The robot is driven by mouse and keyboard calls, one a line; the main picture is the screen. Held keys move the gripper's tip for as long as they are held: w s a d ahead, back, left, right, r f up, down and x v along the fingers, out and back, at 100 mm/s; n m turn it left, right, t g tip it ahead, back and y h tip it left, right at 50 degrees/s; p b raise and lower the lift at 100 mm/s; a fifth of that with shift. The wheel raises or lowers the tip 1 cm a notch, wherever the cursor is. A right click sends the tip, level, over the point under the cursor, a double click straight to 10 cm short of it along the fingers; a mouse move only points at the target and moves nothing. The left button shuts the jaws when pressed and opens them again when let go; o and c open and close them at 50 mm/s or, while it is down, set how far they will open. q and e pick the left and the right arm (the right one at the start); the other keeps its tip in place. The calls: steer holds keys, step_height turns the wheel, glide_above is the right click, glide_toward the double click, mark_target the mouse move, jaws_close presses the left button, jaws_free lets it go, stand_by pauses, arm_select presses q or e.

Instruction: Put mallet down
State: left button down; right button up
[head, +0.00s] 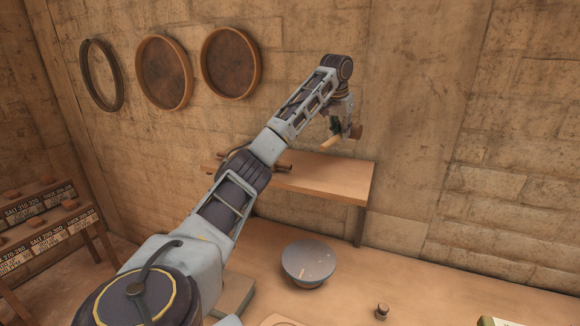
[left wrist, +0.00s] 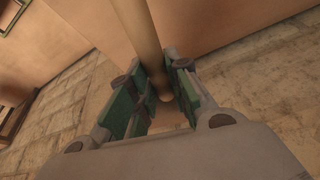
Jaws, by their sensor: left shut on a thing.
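My left gripper (head: 338,124) is at the end of my raised left arm, above the right part of a wooden wall shelf (head: 325,180). It is shut on the wooden mallet (head: 331,142), whose pale handle end sticks out to the left of the fingers in the head view. A darker wooden part shows to the right of the fingers and may be the head. In the left wrist view, the fingers (left wrist: 158,98) close around the mallet's handle (left wrist: 138,28). The mallet appears apart from the shelf. My right gripper is in neither view.
A dark curved object (head: 284,168) lies on the shelf's left part, partly behind my arm. A grey round-topped thing (head: 308,262) and a small knob-like piece (head: 382,311) are on the surface below. Round frames (head: 164,72) hang on the wall. A labelled rack (head: 50,235) stands at left.

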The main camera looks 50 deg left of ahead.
arm_select(q)
steer(key=shift+s+a+f+n, duration=0.1)
steer(key=shift+s+a+n, duration=0.2)
steer(key=shift+s+n, duration=0.3)
steer(key=shift+s+f+n, duration=0.15)
steer(key=shift+s+n, duration=0.15)
steer(key=shift+s, duration=0.1)
steer(key=shift+s+n+y, duration=0.1)
steer(key=shift+n+y, duration=0.3)
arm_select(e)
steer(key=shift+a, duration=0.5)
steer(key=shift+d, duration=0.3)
arm_select(q)
steer(key=shift+f, duration=0.1)
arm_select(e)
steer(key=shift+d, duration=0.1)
arm_select(q)
step_height(320, 180, down, 5)
steer(key=shift+r+p, duration=0.1)
steer(key=shift+p, duration=0.2)
steer(key=shift+f, duration=0.65)
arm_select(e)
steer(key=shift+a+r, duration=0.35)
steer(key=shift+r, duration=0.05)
